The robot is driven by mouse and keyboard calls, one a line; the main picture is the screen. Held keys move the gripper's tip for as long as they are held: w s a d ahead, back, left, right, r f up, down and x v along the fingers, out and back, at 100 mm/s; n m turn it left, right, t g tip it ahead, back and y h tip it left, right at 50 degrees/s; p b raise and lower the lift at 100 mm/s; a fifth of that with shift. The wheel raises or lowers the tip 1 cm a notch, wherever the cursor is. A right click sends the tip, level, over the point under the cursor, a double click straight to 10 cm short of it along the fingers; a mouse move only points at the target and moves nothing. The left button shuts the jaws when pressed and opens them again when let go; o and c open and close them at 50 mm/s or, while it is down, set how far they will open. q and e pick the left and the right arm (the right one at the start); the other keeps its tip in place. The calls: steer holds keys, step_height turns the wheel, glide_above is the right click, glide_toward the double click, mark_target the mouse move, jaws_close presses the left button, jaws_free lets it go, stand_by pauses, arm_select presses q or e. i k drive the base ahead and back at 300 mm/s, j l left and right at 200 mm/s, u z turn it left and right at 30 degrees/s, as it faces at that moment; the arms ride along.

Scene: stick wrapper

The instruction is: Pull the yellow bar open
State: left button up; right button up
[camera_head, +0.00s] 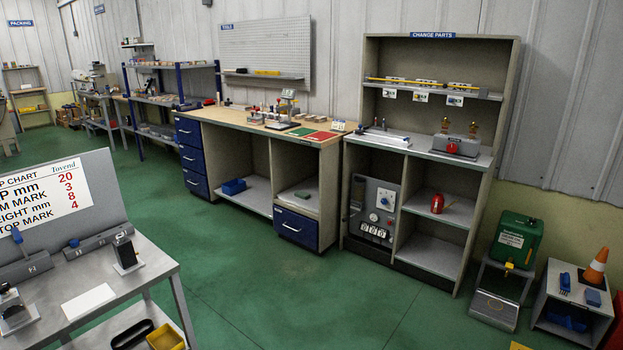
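A thin yellow bar (410,82) runs lengthwise along the upper shelf of the tall grey cabinet marked CHANGE PARTS (432,35). Small pale blocks sit along it, and white tags hang below the shelf edge. The bar is small and far off, so I cannot tell how it is mounted. Neither of my grippers is in view.
A metal table (150,275) with a sign board stands close at the left. A long workbench (250,122) with blue drawers adjoins the cabinet. A green canister (515,240) and an orange cone (596,268) stand at the right. The green floor (300,295) before the cabinet is clear.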

mark_target(444, 86)
steer(key=i, duration=2.15)
steer(key=i+z, duration=0.15)
steer(key=i, duration=0.35)
steer(key=i+j+z, duration=0.15)
steer(key=i, duration=0.3)
